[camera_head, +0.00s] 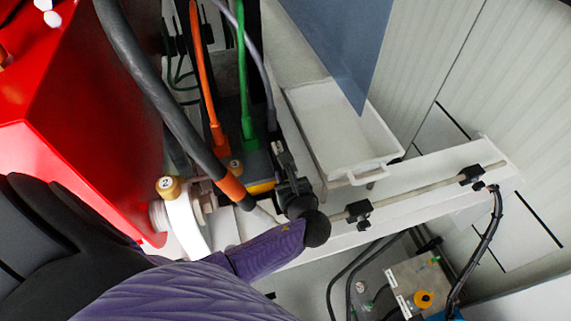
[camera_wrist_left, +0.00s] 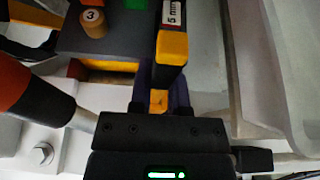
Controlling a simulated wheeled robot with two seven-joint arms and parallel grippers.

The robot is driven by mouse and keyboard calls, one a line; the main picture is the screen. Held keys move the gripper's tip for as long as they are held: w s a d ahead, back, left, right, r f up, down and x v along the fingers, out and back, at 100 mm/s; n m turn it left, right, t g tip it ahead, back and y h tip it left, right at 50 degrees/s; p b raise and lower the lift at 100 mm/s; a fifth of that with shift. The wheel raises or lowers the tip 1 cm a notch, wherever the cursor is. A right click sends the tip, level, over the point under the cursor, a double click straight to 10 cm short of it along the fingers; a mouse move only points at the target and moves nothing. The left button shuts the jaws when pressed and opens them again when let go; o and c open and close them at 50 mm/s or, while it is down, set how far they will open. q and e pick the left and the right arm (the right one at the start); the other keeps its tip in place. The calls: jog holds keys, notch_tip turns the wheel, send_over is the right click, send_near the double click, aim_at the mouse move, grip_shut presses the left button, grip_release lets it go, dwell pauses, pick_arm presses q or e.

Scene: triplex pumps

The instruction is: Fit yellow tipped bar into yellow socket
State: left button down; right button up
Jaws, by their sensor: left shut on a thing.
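In the left wrist view, a dark bar with yellow faces and a white "5 mm" label (camera_wrist_left: 172,50) stands directly beyond my left gripper (camera_wrist_left: 163,88). The purple fingers are shut on its near yellow end. In the head view my left gripper (camera_head: 287,165) is at the right edge of a dark block with a yellow base (camera_head: 262,187), and hides most of the bar. A yellow strip (camera_wrist_left: 112,66) shows under the dark block in the wrist view. I cannot make out the socket opening, or whether the bar is seated in it. My right gripper is not in view.
Orange (camera_head: 217,135) and green (camera_head: 246,125) plugs with cables rise from the block. A thick grey cable with an orange collar (camera_head: 231,188) passes close to the left wrist. A white tray (camera_head: 345,130) stands to the right. A red housing (camera_head: 95,120) fills the left.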

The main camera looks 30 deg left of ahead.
pick_arm(q)
jog(key=shift+f+b, duration=1.25)
jog(key=shift+f, duration=0.6)
jog(key=c, duration=0.5)
grip_release()
jog(key=p+v, duration=0.1)
jog(key=v, duration=0.9)
jog(key=shift+f, duration=0.1)
